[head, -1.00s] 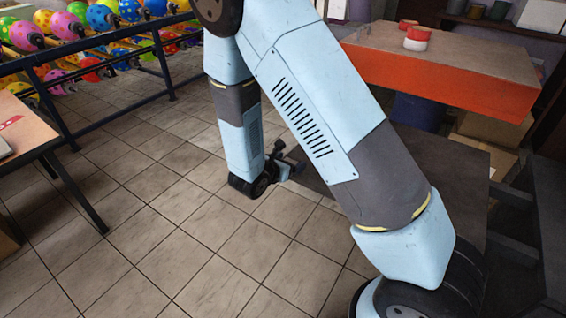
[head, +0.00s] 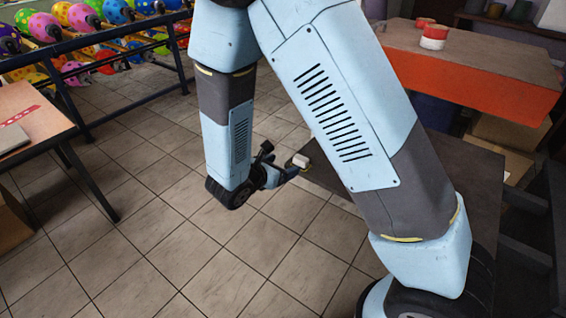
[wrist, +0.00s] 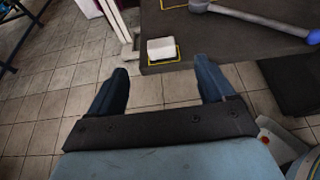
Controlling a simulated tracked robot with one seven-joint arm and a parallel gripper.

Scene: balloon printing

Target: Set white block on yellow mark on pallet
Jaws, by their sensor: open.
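The white block (wrist: 161,46) sits at the near left corner of a dark flat surface (wrist: 215,48) in the wrist view. A yellow outlined mark (wrist: 178,57) shows along its front and right sides, so the block stands on or within it. My gripper (wrist: 161,67) is open and empty, its two fingers apart on either side just short of the block. In the head view the white block (head: 301,161) lies just beyond my gripper (head: 289,171). The dark surface (head: 325,177) is partly hidden there by my arm.
A grey tool with a blue end (wrist: 250,18) lies farther back on the dark surface, beside another yellow outline (wrist: 174,4). An orange-sided table (head: 470,75) stands at the right. A balloon rack (head: 100,55) and a wooden table (head: 35,125) are left. Tiled floor between is clear.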

